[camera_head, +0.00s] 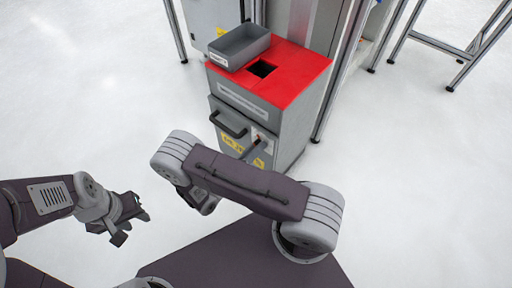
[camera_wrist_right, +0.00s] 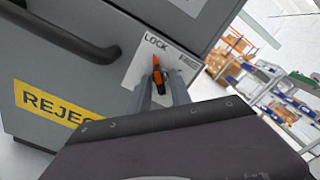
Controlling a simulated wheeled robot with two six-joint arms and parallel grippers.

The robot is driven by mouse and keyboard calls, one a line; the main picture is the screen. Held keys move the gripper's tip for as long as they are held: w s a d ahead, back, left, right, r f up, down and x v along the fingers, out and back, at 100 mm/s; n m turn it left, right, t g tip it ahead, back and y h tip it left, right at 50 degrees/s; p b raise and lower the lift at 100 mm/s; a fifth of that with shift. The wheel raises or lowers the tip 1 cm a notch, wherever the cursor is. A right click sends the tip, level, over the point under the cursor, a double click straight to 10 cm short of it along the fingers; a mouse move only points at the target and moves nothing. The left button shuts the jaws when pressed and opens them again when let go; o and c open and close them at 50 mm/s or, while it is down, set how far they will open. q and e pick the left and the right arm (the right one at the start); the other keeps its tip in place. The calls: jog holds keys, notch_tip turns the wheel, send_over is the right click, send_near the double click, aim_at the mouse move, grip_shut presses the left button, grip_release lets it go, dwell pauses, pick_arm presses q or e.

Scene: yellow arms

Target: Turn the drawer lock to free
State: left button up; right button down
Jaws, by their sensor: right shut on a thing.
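The drawer lock is an orange knob (camera_wrist_right: 156,62) on a white plate (camera_wrist_right: 133,70) marked LOCK, on the front of a grey cabinet (camera_head: 291,130) with a red top. My right gripper (camera_wrist_right: 160,88) is at the plate, its two fingers shut on the orange knob. The knob points roughly upward in the tilted right wrist view; its base is partly hidden by the fingers. In the head view my right arm hides the lower cabinet front, and the knob is tiny. My left gripper (camera_head: 124,222) hangs empty over the floor at the left, fingers apart.
A dark drawer handle (camera_head: 229,124) sticks out beside the lock, with a yellow REJECT label (camera_wrist_right: 52,103) below. A grey bin (camera_head: 240,46) stands on the red top near a square hole (camera_head: 262,68). Metal frame posts stand behind. The floor at left is clear.

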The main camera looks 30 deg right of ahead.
jog(key=shift+w+m+p, duration=0.1)
jog(key=shift+m+p, duration=4)
jog(key=shift+m, duration=4.8)
jog(key=c, duration=1.5)
grip_release()
